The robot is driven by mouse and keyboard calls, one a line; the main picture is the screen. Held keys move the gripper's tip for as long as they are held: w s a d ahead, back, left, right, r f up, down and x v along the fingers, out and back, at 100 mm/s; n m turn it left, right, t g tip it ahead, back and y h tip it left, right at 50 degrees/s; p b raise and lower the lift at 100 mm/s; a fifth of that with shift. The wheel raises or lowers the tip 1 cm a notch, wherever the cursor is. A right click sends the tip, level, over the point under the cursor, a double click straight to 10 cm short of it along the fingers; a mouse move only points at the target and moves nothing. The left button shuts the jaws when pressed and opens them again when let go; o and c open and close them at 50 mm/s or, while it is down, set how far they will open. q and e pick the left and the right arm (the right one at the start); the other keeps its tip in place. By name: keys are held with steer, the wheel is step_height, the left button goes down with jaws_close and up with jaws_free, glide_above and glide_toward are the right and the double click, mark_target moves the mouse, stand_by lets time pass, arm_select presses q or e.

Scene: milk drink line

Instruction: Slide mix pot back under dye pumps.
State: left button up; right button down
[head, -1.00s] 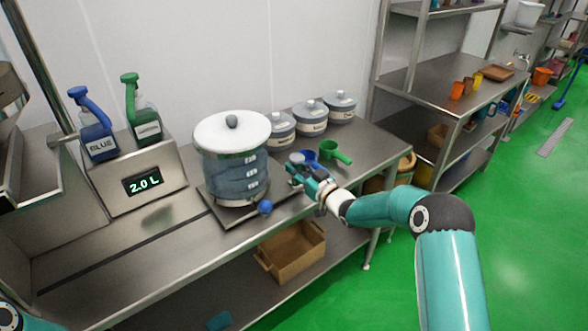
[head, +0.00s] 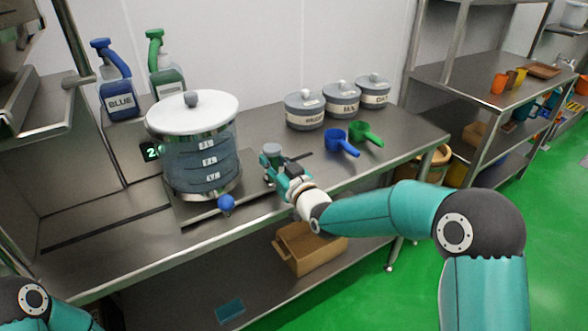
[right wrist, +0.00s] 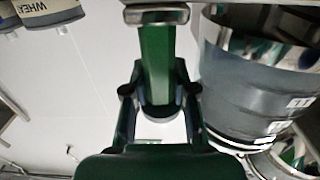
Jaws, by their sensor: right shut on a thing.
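The mix pot (head: 202,165) is a clear, banded vessel with a white lid, a grey knob and a blue ball at its front. It stands upright on a flat metal slide plate (head: 190,212) on the steel bench. The blue dye pump (head: 121,98) and green dye pump (head: 167,80) stand behind it to the left. My right gripper (head: 277,170) is beside the pot's right side, shut on an upright handle with a grey top (head: 271,149). The right wrist view shows the pot (right wrist: 250,95) close beside the jaws. Only part of my left arm shows; its gripper is out of view.
A lit display (head: 151,151) is partly hidden behind the pot. A blue scoop (head: 339,142), a green scoop (head: 366,133) and three lidded grey canisters (head: 341,99) are to the right. A cardboard box (head: 303,250) is on the lower shelf. The bench left of the plate looks clear.

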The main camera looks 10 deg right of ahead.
mark_target(240, 165)
steer(key=s+a+b, duration=0.1)
steer(key=a, duration=0.1)
steer(key=a+b, duration=0.1)
steer(key=a, duration=0.1)
steer(key=s+a, duration=0.1)
steer(key=a, duration=0.1)
steer(key=shift+s+a+f+b, duration=0.1)
steer(key=shift+s+a+b, duration=0.2)
steer(key=shift+a+b, duration=0.1)
steer(key=c, duration=0.9)
jaws_free()
steer(key=shift+s+d, duration=0.25)
steer(key=shift+s, duration=0.3)
steer(key=v, duration=1)
steer(key=shift+s+d, duration=0.1)
steer(key=shift+s, duration=0.25)
